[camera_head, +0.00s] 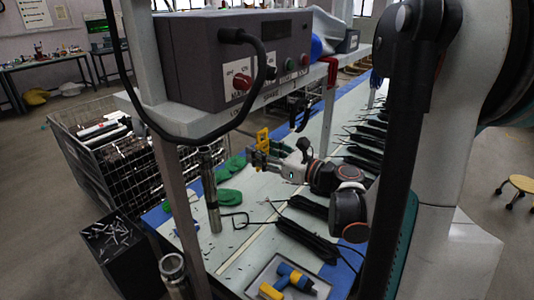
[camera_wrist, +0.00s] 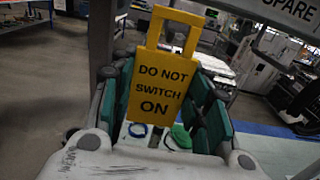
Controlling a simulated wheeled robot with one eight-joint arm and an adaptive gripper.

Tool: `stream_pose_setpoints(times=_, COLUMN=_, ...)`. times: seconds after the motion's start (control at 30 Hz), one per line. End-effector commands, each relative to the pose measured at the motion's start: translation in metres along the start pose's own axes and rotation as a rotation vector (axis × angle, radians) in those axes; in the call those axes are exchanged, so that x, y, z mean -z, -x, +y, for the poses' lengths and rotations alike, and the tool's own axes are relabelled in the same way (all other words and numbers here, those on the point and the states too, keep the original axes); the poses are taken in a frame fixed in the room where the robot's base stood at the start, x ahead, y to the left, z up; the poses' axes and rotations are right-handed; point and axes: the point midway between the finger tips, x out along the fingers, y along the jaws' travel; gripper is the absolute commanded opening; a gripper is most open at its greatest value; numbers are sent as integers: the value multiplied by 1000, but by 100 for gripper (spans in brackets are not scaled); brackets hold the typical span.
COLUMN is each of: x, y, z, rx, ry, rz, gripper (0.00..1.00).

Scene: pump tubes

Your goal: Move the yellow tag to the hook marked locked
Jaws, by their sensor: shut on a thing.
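The yellow tag (camera_head: 262,138) is a flat plate with a loop handle at its top. In the wrist view the tag (camera_wrist: 160,88) reads "DO NOT SWITCH ON" and stands nearly upright, handle up. My gripper (camera_head: 257,156) is shut on the tag's lower part, with green-padded fingers on both sides in the wrist view. The tag is in the air, below the shelf edge. A shelf-edge label (camera_head: 238,112) starting with "LO" is small and partly hidden by a cable. In the wrist view a "SPARE" label (camera_wrist: 290,10) shows at upper right. I cannot make out the locked hook clearly.
A grey control box (camera_head: 235,60) with knobs stands on the shelf, its black cable looping down in front. A red hanging item (camera_head: 330,72) is to the right. Below are a steel cylinder (camera_head: 209,190), green gloves (camera_head: 230,197) and black tube bundles (camera_head: 305,240). A wire crate (camera_head: 110,160) stands left.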

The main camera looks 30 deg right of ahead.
Motion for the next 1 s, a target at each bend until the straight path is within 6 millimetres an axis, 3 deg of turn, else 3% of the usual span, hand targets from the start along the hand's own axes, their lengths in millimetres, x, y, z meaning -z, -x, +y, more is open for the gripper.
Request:
stream_pose_setpoints(times=0.5, x=2, y=-28, z=0, rx=-1, ry=0, rz=0, gripper=20)
stream_pose_setpoints(times=1.0, x=13, y=-41, z=0, rx=0, ry=0, rz=0, gripper=20)
